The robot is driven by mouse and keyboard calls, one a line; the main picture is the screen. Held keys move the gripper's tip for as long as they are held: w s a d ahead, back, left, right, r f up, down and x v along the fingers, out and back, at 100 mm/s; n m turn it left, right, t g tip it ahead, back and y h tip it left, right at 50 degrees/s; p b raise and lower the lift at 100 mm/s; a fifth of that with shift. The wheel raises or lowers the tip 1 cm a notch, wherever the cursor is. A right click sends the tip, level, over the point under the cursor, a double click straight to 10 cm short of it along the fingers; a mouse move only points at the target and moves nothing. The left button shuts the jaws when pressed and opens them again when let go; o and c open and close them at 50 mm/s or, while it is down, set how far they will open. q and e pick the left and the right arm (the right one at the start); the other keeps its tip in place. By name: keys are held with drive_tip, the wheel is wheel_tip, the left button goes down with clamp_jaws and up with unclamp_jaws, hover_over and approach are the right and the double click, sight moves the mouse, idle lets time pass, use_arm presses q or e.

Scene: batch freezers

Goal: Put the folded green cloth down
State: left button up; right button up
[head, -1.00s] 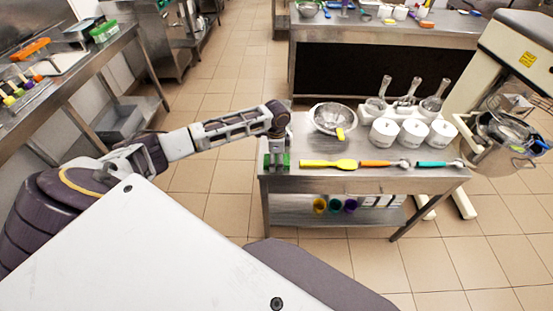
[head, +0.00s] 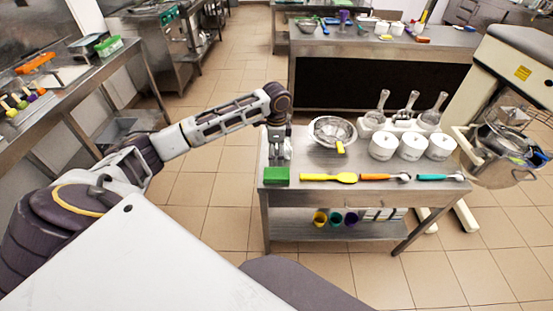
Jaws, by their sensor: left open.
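The folded green cloth (head: 276,175) lies flat at the front left corner of the steel table (head: 320,168). My left gripper (head: 277,156) points down just behind and above the cloth, apart from it as far as I can see. It is open and holds nothing. My right gripper is not in the head view.
A steel bowl (head: 332,130), white tubs (head: 412,146) and a rack of bottles (head: 401,124) stand behind the cloth. A yellow spatula (head: 328,178), an orange-handled scoop (head: 383,177) and a teal-handled scoop (head: 438,177) lie along the front edge. A mixer (head: 515,80) stands at right.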

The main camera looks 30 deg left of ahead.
use_arm(q)
drive_tip(key=shift+r, duration=0.5)
idle(0.4)
